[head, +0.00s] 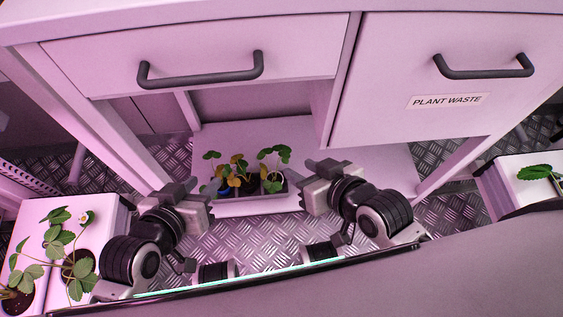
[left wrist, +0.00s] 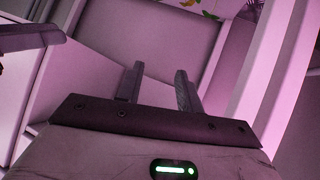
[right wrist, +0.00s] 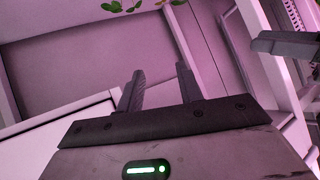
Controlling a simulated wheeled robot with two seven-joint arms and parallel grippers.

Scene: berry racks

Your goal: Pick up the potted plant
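Small potted plants with green and yellowish leaves (head: 238,169) stand in a grey tray (head: 235,208) on the low shelf under the cabinet. One pot at the tray's left looks blue; the other pots are largely hidden. My left gripper (head: 182,190) is to the left of the tray and nearer me, open and empty. Its two fingers stand apart in the left wrist view (left wrist: 160,86). My right gripper (head: 325,170) is to the right of the tray, open and empty, also with a gap between its fingers in the right wrist view (right wrist: 161,86). Neither visibly touches a plant.
White planters with larger leafy plants (head: 70,245) stand at the left, and another planter (head: 520,186) at the right. Above the shelf are a drawer with a dark handle (head: 200,78) and a front labelled PLANT WASTE (head: 447,101). Bare shelf (head: 275,131) lies behind the tray.

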